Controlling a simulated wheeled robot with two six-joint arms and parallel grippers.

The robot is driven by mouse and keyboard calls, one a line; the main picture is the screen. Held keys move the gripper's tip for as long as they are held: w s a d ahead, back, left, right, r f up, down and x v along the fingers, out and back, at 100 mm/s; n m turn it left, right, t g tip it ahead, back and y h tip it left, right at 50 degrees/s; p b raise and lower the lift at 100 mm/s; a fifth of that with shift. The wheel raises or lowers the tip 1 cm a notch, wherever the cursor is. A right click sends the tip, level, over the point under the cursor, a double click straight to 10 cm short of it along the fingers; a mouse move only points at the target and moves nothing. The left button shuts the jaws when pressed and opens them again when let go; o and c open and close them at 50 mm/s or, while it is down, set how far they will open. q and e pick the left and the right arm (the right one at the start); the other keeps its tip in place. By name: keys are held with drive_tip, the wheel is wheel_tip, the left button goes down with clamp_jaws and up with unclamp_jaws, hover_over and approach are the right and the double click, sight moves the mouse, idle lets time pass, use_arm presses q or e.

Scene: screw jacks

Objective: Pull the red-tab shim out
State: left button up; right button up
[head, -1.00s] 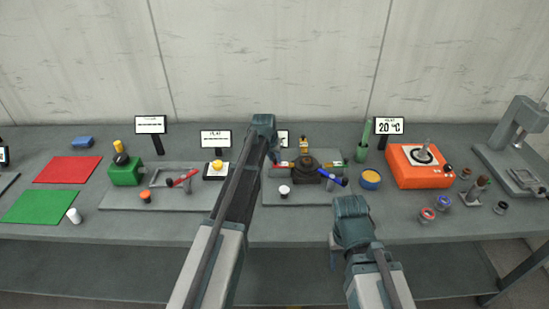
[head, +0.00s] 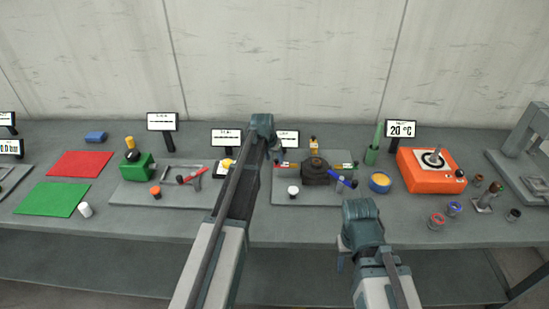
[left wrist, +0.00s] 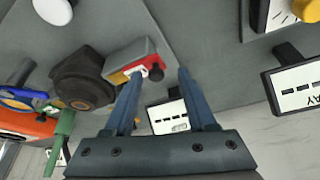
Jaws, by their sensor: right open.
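The dark screw jack (head: 315,172) stands on a grey plate in the head view, and it also shows in the left wrist view (left wrist: 83,80). Beside it is a grey block (left wrist: 128,52) with a red tab (left wrist: 140,66), a yellow strip and a small dark knob. The tab also shows small in the head view (head: 282,164). My left gripper (left wrist: 160,74) is open, its fingers apart. The tab and knob appear near its left fingertip, between the fingers; contact cannot be told. My right gripper (head: 341,262) is open, low in front of the bench, away from the jack.
A blue-handled tool (head: 342,183) and a white knob (head: 293,190) are by the jack. A green rod (head: 373,150), a yellow-topped tin (head: 380,183) and an orange heater (head: 430,171) stand to the right. Small display signs line the back.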

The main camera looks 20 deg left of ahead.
use_arm(q)
drive_tip(key=p+v, duration=1.2)
drive_tip(key=v, duration=0.1)
drive_tip(key=shift+s+r+p, duration=0.2)
drive_tip(key=shift+r+p, duration=0.2)
drive_tip(key=s+d+f+m+g+b, duration=0.1)
drive_tip(key=s+d+f+b, duration=0.2)
drive_tip(key=s+d, duration=0.4)
drive_tip(key=s+d+f+g+y+b, duration=0.1)
drive_tip(key=s+d+f+g+b, duration=0.1)
drive_tip(key=s+d+f+b, duration=0.2)
drive_tip(key=s+d+f+m+g+b, duration=0.1)
drive_tip(key=s+d+f+b, duration=0.2)
drive_tip(key=s+d, duration=0.7)
drive_tip(key=s+f, duration=0.2)
drive_tip(key=s, duration=0.6)
drive_tip(key=shift+d+m+g+y, duration=0.15)
drive_tip(key=shift+m+g+y, duration=0.15)
drive_tip(key=shift+g+y, duration=0.1)
